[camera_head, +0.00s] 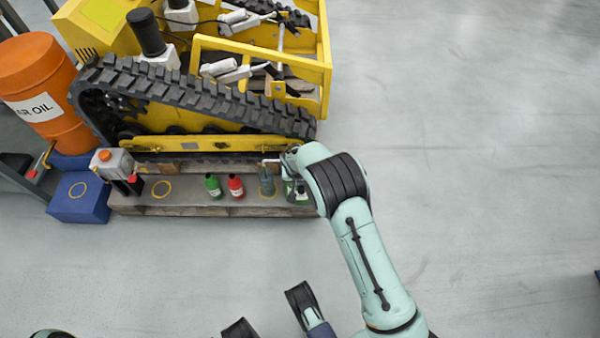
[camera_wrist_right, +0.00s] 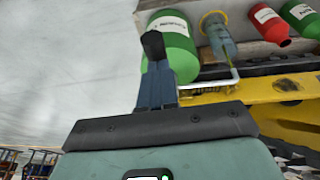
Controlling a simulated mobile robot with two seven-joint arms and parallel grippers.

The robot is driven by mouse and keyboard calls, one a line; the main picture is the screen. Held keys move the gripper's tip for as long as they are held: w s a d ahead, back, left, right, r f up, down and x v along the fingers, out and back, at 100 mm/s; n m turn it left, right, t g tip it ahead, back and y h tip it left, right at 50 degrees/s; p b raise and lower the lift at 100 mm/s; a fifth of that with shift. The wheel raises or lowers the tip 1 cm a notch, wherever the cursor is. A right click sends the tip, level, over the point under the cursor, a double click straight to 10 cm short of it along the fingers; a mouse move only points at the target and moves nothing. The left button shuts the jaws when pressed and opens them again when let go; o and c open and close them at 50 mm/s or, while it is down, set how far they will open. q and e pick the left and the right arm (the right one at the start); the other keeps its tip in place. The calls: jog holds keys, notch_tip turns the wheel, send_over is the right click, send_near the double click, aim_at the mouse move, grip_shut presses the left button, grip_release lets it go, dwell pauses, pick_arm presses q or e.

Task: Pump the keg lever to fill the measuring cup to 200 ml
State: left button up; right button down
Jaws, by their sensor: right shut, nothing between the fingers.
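The green keg (camera_wrist_right: 170,45) with a white label stands at the right end of the plank, mostly hidden by my right arm in the head view. The grey translucent measuring cup (camera_head: 266,183) stands beside it on a yellow ring; it also shows in the wrist view (camera_wrist_right: 222,45). Its fill level is too small to read. A thin white tube (camera_head: 270,161) shows near keg and cup. My right gripper (camera_wrist_right: 152,45) is shut and empty in front of the keg; contact with a lever cannot be told. My left gripper (camera_head: 268,312) is open and empty at the bottom edge.
A green bottle (camera_head: 213,186) and a red bottle (camera_head: 236,187) stand left of the cup. A yellow tracked carrier (camera_head: 200,110) stands behind.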

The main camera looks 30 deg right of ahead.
aim_at(300, 187)
jog(key=f, duration=0.2)
jog(key=s+f+t, duration=0.1)
jog(key=shift+a+f+h, duration=0.25)
jog(key=shift+a+h, duration=0.05)
jog(key=shift+f+b, duration=0.3)
jog(key=shift+f, duration=0.55)
pick_arm(q)
jog(key=shift+s+a+f+g, duration=0.15)
jog(key=shift+s+f, duration=0.15)
jog(key=shift+s, duration=0.2)
jog(key=shift+s+a+f+g, duration=0.15)
jog(key=shift+s+f, duration=0.1)
jog(key=shift+s, duration=0.25)
pick_arm(e)
jog(key=shift+f, duration=0.15)
jog(key=shift+s+f, duration=0.15)
jog(key=shift+s, duration=0.05)
